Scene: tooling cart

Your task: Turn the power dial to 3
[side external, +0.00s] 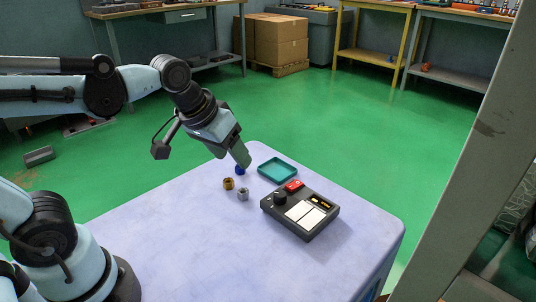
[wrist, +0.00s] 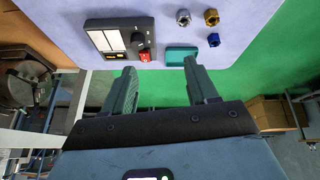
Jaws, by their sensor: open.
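A black control box (side external: 300,210) sits on the pale cart top. Its round black power dial (side external: 280,198) is on the left part of the box, beside a red switch (side external: 294,186). In the wrist view the dial (wrist: 138,38) is near the top, with the red part (wrist: 144,57) next to it. The dial's markings are too small to read. My gripper (side external: 243,163) is above the far edge of the cart, left of and apart from the box. In the wrist view my gripper (wrist: 162,78) has its two fingers spread wide with nothing between them.
A teal tray (side external: 278,170) lies behind the box. A brass nut (side external: 228,184), a grey nut (side external: 243,194) and a blue nut (side external: 240,170) stand left of the tray, the blue one close to my gripper. The front of the cart top (side external: 190,250) is clear.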

